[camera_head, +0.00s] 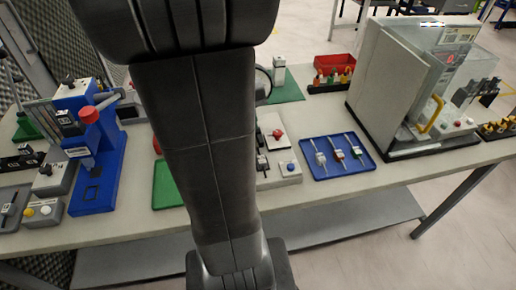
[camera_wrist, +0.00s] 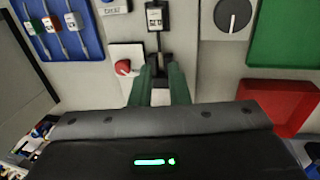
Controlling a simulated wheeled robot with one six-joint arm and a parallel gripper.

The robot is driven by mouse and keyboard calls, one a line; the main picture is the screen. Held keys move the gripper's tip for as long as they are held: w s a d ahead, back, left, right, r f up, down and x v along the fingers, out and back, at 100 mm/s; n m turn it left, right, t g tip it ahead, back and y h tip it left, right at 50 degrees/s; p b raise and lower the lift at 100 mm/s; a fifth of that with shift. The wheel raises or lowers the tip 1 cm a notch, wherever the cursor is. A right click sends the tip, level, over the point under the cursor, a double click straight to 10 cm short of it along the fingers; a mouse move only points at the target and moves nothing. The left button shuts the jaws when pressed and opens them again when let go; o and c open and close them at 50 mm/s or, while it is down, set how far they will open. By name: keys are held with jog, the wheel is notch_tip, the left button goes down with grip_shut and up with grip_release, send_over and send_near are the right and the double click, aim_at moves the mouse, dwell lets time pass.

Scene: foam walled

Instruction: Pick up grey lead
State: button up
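The blue tray (camera_head: 326,174) lies on the table right of my arm in the head view, holding three slim leads.
A red knob (camera_wrist: 122,67) on a white plate and a black device (camera_wrist: 155,18) are close to my fingers. A red bin (camera_wrist: 290,105) is at the right of the wrist view. A large clear-sided machine (camera_head: 395,80) stands right of the tray.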

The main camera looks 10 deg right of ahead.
aim_at(261, 159)
jog(key=f, duration=0.2)
jog(key=d+f, duration=0.1)
jog(key=f, duration=0.1)
jog(key=shift+f, duration=0.35)
jog(key=shift+s+d+f, duration=0.1)
jog(key=shift+d+f, duration=0.1)
jog(key=shift+f, duration=0.75)
jog(key=shift+w+d+f, duration=0.1)
jog(key=shift+d+f, duration=0.1)
jog(key=shift+f, duration=0.7)
jog(key=shift+s+d+f, duration=0.1)
jog(key=shift+d+f, duration=0.1)
jog(key=shift+f, duration=0.75)
grip_shut()
